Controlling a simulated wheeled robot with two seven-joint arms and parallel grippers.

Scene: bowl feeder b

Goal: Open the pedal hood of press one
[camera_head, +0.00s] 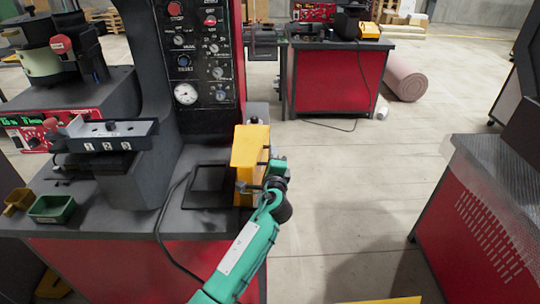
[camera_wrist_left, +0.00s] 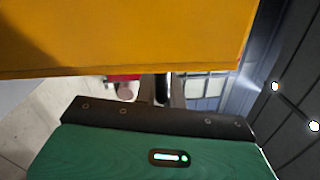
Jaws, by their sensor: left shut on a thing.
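The yellow pedal hood (camera_head: 249,150) is at the right end of press one's table (camera_head: 110,222), beside a flat black plate (camera_head: 208,186). It looks raised, with its broad face upright, but I cannot tell how far it is turned. My left gripper (camera_head: 264,178), on the green arm, is at the hood's right side and is shut on it; the arm partly hides the contact. In the left wrist view the hood (camera_wrist_left: 130,35) fills the top, across from my gripper's fingers (camera_wrist_left: 162,88). The pedal under the hood is not visible. My right gripper is not in view.
Press one's grey column and control panel (camera_head: 205,50) rise behind the plate. A dark cable (camera_head: 168,235) runs over the table's front edge. A green bin (camera_head: 52,208) sits at the left. Another red bench (camera_head: 480,200) stands at right, with clear floor (camera_head: 350,160) between.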

